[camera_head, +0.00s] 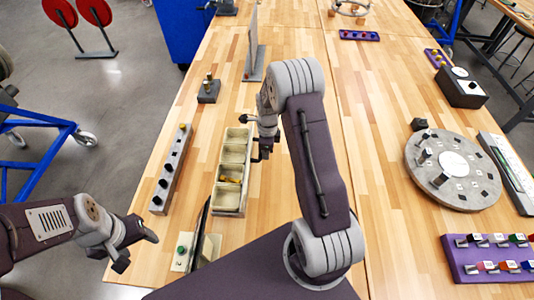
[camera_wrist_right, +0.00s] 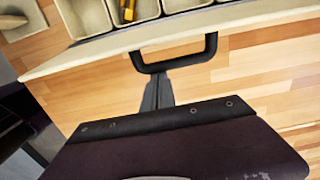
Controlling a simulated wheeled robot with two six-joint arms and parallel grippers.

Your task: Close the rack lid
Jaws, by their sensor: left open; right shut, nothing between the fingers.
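The rack (camera_head: 216,188) is a long beige tray of several open compartments on the wooden table. A yellow piece (camera_head: 230,180) lies in one compartment and also shows in the right wrist view (camera_wrist_right: 128,10). A black U-shaped handle (camera_wrist_right: 178,63) sticks out from the rack's long side. My right gripper (camera_wrist_right: 157,92) is shut and empty, its tips at or very close to the handle's bar; contact is unclear. I cannot make out a separate lid.
A grey strip with black knobs (camera_head: 172,170) lies left of the rack. A green-button box (camera_head: 181,250) and a dark upright panel (camera_head: 201,230) stand in front. A tall thin panel (camera_head: 252,45) stands behind.

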